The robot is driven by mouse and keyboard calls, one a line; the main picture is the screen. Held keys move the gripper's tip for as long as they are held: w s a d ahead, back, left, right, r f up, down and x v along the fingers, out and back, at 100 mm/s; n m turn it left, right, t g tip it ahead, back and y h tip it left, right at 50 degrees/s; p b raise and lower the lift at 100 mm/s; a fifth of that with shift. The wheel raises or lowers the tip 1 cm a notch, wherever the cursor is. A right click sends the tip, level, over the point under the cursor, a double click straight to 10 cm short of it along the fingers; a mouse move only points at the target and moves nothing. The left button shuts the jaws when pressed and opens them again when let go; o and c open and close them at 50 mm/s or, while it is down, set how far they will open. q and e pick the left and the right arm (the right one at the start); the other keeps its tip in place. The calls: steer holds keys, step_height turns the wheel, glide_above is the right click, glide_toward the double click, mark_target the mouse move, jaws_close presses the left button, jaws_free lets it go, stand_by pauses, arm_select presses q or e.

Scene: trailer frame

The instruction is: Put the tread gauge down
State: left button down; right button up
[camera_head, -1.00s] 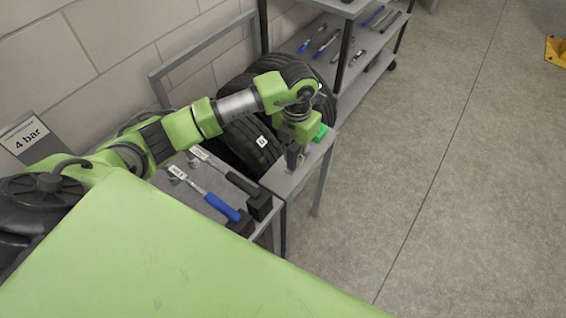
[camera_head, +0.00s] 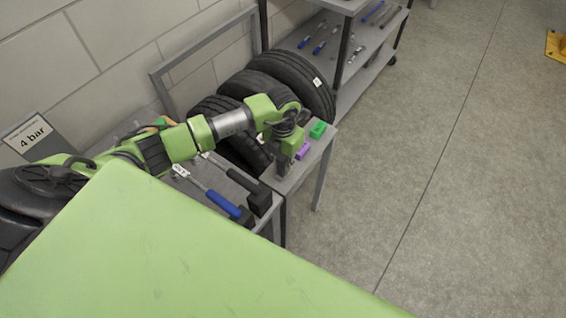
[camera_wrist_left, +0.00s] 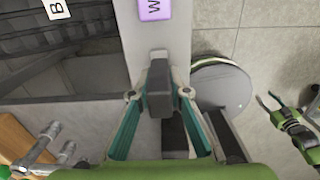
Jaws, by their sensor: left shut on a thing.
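My left gripper (camera_head: 284,170) is over the near part of the narrow grey stand (camera_head: 308,170). In the left wrist view its two fingers (camera_wrist_left: 158,100) are shut on a dark grey blocky object, which I take to be the tread gauge (camera_wrist_left: 158,78). The gauge is over the grey top; whether it touches cannot be told. A purple block (camera_head: 303,150) marked W lies just beyond it and also shows in the left wrist view (camera_wrist_left: 154,9). A green block (camera_head: 318,130) lies farther back. My right gripper (camera_wrist_left: 273,103) shows at the right of the wrist view, fingers apart and empty.
Several black tyres (camera_head: 290,80) stand beside the stand, against a rack. A tool shelf (camera_head: 350,55) stands behind.

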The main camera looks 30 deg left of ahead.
arm_select(q)
steer(key=c, duration=1.9)
jaws_free()
steer(key=shift+r+p, duration=0.2)
steer(key=shift+p, duration=0.1)
steer(key=shift+w+r, duration=0.1)
steer(key=shift+r, duration=0.25)
step_height(320, 180, up, 11)
steer(key=shift+r+b, duration=0.1)
steer(key=shift+b, duration=1.1)
